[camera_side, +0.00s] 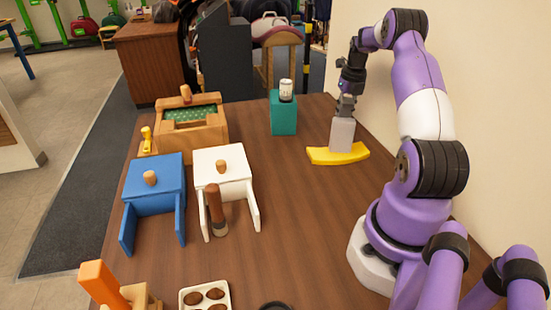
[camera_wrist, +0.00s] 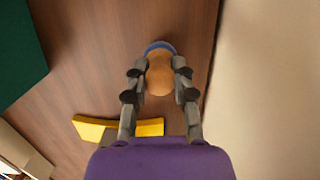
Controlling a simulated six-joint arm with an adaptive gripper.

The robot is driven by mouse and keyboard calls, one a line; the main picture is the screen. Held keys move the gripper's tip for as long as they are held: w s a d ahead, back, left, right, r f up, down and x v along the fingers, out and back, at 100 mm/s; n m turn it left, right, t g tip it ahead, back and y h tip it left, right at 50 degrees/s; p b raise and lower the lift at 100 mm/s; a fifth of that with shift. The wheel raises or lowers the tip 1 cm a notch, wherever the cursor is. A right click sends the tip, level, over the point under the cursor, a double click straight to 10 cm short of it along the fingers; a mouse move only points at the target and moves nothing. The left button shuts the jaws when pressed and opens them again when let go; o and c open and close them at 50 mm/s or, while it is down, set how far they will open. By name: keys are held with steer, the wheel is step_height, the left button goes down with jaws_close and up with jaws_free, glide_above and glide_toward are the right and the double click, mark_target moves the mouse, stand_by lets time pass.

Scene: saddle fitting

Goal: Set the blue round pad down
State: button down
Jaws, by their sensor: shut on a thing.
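The blue round pad (camera_wrist: 158,46) shows in the wrist view as a blue rim beyond a tan wooden knob (camera_wrist: 160,75). My gripper (camera_wrist: 159,72) is shut on the knob, with one finger on each side. In the side view my gripper (camera_side: 347,103) is low over the far right of the table, by a grey block (camera_side: 342,134) on a yellow curved piece (camera_side: 325,156). The pad and knob are not visible there. I cannot tell whether the pad touches the table.
The yellow piece also shows in the wrist view (camera_wrist: 90,127). A teal block (camera_side: 283,120) bearing a small jar stands left of my gripper. White (camera_side: 222,165) and blue (camera_side: 154,176) knobbed stands and a green-lined wooden box (camera_side: 190,135) are farther left. A wall is close on the right.

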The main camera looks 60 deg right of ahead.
steer(key=shift+f, duration=0.15)
steer(key=c, duration=0.7)
jaws_free()
